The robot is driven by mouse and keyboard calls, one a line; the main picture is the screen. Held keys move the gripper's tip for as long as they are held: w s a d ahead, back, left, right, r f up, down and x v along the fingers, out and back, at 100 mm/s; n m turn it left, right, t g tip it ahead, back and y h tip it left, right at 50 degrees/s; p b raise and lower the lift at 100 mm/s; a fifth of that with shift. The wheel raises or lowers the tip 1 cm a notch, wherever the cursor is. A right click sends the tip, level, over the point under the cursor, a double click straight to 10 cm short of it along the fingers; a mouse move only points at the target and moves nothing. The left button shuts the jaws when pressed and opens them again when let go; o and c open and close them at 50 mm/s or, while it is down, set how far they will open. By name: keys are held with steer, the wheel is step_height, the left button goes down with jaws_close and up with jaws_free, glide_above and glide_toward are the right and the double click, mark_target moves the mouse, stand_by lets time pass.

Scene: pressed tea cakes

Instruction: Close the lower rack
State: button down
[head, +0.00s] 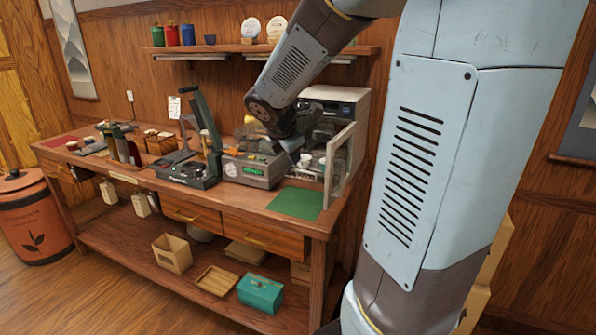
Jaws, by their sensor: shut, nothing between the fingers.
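A white cabinet (337,95) stands at the right end of the workbench, and its door (342,166) is swung open toward the front. Its inside is partly hidden by my arm. Racks inside are small and dark, and I cannot tell how far the lower one sticks out. Small white cups show at the opening. My gripper (291,155) is in front of the cabinet's left side, above the grey device. It is shut with nothing in it, and its fingertips are hard to make out. I cannot tell whether it touches the cabinet or a rack.
A grey device with a green display (254,169) stands left of the cabinet, beside a black lever press (192,165). A green mat (296,203) lies clear at the front right. Below are drawers and a shelf with a teal box (260,293).

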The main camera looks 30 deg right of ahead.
steer(key=w+d+f+n+h, duration=0.1)
steer(key=w+d+f+n, duration=0.6)
steer(key=w+d+f, duration=0.3)
steer(key=shift+w+d+f, duration=0.15)
steer(key=shift+w+f, duration=1.15)
steer(key=shift+w, duration=0.3)
steer(key=shift+w, duration=0.1)
